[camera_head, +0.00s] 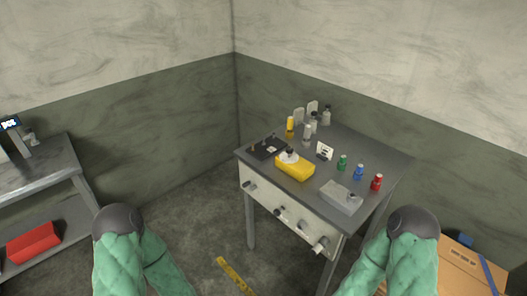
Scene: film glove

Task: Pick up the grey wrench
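I cannot make out a grey wrench anywhere in the head view. A grey-topped table (352,144) stands right of centre and holds several small things. On it are a yellow box-like thing (296,168) with a white and dark top, and a grey block-like thing (340,197) near the front edge. A dark flat plate (266,149) with small bits on it lies at the table's left. My green-covered arms show at the bottom left and bottom right, apart from the table top in the picture. Neither gripper is visible.
Small green (342,163), blue (359,173) and red (376,183) bottles stand at the table's right. A metal shelf unit (40,166) with a red box (33,243) is at left. A cardboard box (462,262) is at lower right. A yellow strip (234,276) lies on the floor.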

